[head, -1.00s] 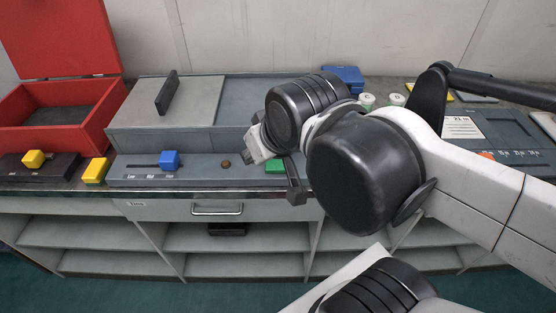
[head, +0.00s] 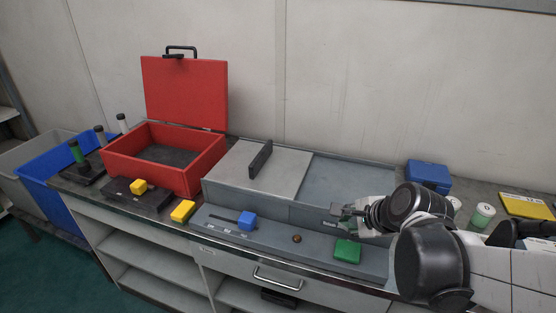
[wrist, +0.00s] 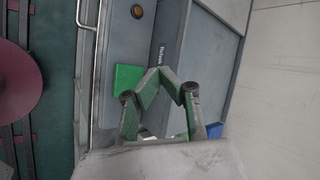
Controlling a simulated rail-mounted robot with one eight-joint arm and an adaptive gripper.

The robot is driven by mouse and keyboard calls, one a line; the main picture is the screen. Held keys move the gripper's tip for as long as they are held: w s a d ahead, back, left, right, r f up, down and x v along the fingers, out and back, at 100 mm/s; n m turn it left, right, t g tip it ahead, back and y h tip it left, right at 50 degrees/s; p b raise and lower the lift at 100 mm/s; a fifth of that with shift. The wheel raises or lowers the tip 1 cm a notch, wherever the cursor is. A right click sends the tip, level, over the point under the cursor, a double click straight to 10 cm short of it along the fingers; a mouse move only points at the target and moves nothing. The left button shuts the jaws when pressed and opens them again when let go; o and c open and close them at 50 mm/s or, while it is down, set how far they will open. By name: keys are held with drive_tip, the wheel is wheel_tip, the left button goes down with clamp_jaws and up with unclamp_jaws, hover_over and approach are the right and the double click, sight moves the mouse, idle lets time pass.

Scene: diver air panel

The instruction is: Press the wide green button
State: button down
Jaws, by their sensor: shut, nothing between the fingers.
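The wide green button (head: 347,251) is a bright green block on the right part of the low grey front panel. It also shows in the wrist view (wrist: 127,80), left of my fingers and partly beside one of them. My gripper (head: 336,212) is shut and empty. In the head view it is just behind the button, towards the wall. In the wrist view my fingertips (wrist: 163,72) meet to the right of the button. They look apart from it, but their height above the panel is hard to tell.
A small brown knob (head: 297,239) and a blue slider block (head: 247,221) sit left of the button. A raised grey housing (head: 305,215) stands behind the panel. An open red box (head: 205,165), yellow blocks (head: 183,211) and a blue box (head: 428,174) are around. A drawer handle (head: 277,281) projects below.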

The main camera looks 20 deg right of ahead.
sight(345, 245)
drive_tip(key=shift+w+d+f+m+t+p, duration=0.1)
drive_tip(key=shift+d+m+t+p, duration=0.1)
drive_tip(key=shift+d+m, duration=0.6)
drive_tip(key=shift+w+d+f+m+t+p, duration=0.15)
drive_tip(key=shift+d+m, duration=0.15)
drive_tip(key=shift+m, duration=0.95)
drive_tip(key=shift+w+d+f+m+t+p, duration=0.1)
drive_tip(key=shift+d+m+p, duration=0.1)
drive_tip(key=shift+d+m, duration=0.6)
drive_tip(key=shift+a+f+m, duration=0.1)
drive_tip(key=shift+a+m, duration=0.15)
wheel_tip(345, 245, down, 9)
drive_tip(key=b, duration=0.8)
drive_tip(key=shift+r, duration=0.2)
drive_tip(key=shift+f, duration=0.1)
drive_tip(key=shift+f+b, duration=0.35)
drive_tip(key=shift+b, duration=0.1)
drive_tip(key=shift+f+b, duration=0.6)
drive_tip(key=shift+r, duration=0.1)
drive_tip(key=shift+r+p, duration=0.95)
